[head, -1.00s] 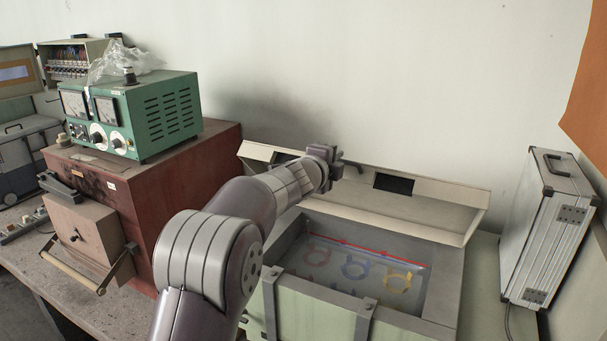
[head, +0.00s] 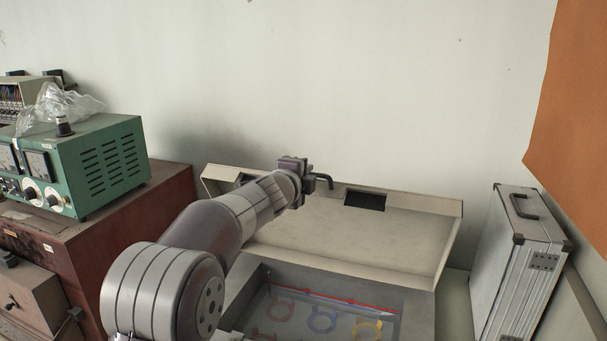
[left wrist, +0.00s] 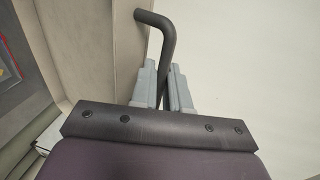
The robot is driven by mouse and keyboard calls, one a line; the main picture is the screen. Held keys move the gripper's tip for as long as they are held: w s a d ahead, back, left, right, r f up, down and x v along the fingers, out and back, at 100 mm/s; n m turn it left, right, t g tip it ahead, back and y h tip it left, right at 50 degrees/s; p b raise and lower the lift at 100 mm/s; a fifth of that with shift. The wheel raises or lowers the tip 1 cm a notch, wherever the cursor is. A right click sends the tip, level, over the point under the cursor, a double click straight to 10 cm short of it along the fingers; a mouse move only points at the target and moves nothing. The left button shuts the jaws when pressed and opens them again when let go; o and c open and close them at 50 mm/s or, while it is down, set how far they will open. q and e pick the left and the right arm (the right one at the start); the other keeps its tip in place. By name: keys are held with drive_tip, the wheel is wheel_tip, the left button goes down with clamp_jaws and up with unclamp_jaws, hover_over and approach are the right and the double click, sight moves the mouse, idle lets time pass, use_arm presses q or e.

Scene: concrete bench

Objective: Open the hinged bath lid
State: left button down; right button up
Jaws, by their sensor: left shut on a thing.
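The bath lid (head: 350,228) is a pale beige hinged panel, raised and leaning up at the back of the bath, its inner face towards me in the head view. The bath (head: 418,312) below it is open, with a grey rim and coloured rings inside. My left gripper (head: 312,181) is at the lid's upper edge, shut on the dark bent lid handle (head: 328,180). In the left wrist view the handle (left wrist: 160,22) runs down between the two grey fingers (left wrist: 165,88). My left arm hides the bath's left part. My right gripper is out of view.
A silver case (head: 515,265) stands close to the right of the bath. A reddish-brown cabinet (head: 145,215) with a green meter box (head: 100,165) on it stands at the left. The pale wall is behind the lid. An orange sheet (head: 575,130) hangs at upper right.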

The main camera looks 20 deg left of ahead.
use_arm(q)
drive_tip(key=c, duration=1.3)
unclamp_jaws()
drive_tip(key=shift+f, duration=0.25)
drive_tip(key=shift+w, duration=0.15)
drive_tip(key=b+v, duration=0.1)
drive_tip(key=v, duration=1.1)
drive_tip(key=shift+s+r, duration=0.25)
drive_tip(key=shift+s, duration=0.1)
drive_tip(key=shift+w, duration=0.1)
